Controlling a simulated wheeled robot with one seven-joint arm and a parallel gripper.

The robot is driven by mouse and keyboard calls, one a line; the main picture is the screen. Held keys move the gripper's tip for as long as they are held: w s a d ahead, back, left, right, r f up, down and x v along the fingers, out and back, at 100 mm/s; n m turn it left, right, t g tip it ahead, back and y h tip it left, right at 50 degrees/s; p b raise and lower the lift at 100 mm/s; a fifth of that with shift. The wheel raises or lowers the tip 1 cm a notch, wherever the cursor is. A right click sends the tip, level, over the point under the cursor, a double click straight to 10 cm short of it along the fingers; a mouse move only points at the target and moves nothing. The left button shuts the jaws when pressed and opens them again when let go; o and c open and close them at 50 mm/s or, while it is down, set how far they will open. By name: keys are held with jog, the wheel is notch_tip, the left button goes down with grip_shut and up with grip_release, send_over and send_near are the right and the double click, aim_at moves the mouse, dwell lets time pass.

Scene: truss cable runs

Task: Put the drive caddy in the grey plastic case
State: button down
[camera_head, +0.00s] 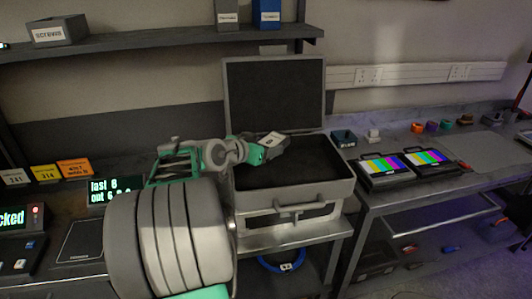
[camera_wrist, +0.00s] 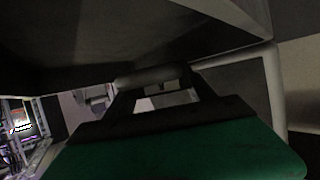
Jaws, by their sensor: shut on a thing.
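The grey plastic case (camera_head: 290,201) stands open on a stand in the middle of the head view, with its lid (camera_head: 274,97) upright at the back. Its dark interior shows no object lying in it. The caddy is tilted and appears to be above the case floor; the exact gap cannot be told. In the dim wrist view my gripper (camera_wrist: 165,95) shows dark jaws and a green body; the caddy is not clear there.
Two tablets with colour bars (camera_head: 383,167) lie on the right bench, beside a small dark blue box (camera_head: 344,138). A shelf (camera_head: 150,49) runs above on the left. A blue cable ring (camera_head: 283,264) lies beneath the case.

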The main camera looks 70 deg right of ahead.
notch_tip(320, 180, down, 3)
jog(key=shift+r, duration=0.1)
jog(key=shift+f+b, duration=0.4)
jog(key=shift+b, duration=0.05)
jog(key=shift+f+b, duration=0.25)
jog(key=shift+b, duration=0.1)
jog(key=shift+c, duration=1.6)
grip_release()
jog(key=shift+f, duration=0.15)
